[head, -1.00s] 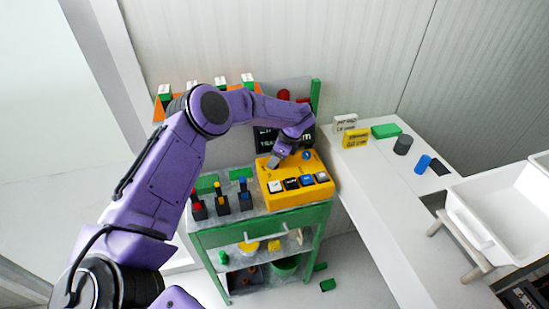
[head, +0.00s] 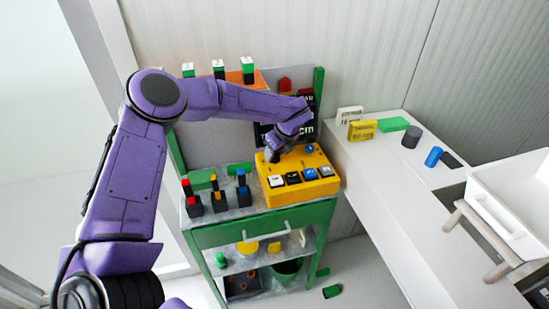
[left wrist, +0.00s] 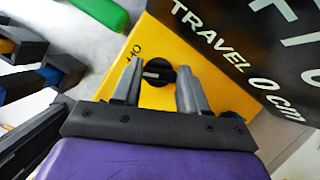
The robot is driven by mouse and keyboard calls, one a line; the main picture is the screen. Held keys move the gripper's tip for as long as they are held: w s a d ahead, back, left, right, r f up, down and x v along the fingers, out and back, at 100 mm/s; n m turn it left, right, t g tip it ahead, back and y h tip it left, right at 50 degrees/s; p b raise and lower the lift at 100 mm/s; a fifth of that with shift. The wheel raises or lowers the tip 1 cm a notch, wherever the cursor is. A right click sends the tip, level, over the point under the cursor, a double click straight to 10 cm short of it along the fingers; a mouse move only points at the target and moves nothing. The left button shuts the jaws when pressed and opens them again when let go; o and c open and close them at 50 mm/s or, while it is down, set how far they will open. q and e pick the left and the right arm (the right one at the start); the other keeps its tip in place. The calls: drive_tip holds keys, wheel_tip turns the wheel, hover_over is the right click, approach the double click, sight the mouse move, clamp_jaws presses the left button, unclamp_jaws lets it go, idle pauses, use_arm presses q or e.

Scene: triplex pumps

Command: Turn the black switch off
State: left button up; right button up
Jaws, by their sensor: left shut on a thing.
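The black switch (left wrist: 158,72) is a round knob with a light mark, on the top of the yellow control box (head: 325,187). It shows between the fingers in the left wrist view. My left gripper (left wrist: 161,78) is shut on it, one finger at each side. In the head view my left gripper (head: 271,155) is at the back left of the box top, and hides the switch there. The yellow box also shows in the left wrist view (left wrist: 205,85). My right gripper is not in view.
A row of white, black and blue rocker buttons (head: 293,178) lies along the box's front, with a blue knob (head: 310,149) at its back right. A black display panel (left wrist: 235,45) reading "TRAVEL 0 cm" stands behind. Several small levers (head: 217,200) stand left. The white counter (head: 375,190) is right.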

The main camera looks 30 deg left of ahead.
use_arm(q)
drive_tip(key=m, duration=0.1)
drive_tip(key=m+b, duration=0.1)
drive_tip(key=shift+s+d+f+m+t, duration=0.1)
drive_tip(key=shift+s+f+m+t, duration=0.05)
drive_tip(key=shift+f+m+t, duration=0.2)
drive_tip(key=shift+s+r+m+t+h+b, duration=0.1)
drive_tip(key=shift+m+t+h+b, duration=0.45)
drive_tip(key=shift+m, duration=0.6)
drive_tip(key=o, duration=0.8)
drive_tip(key=shift+r, duration=0.1)
drive_tip(key=shift+r, duration=0.1)
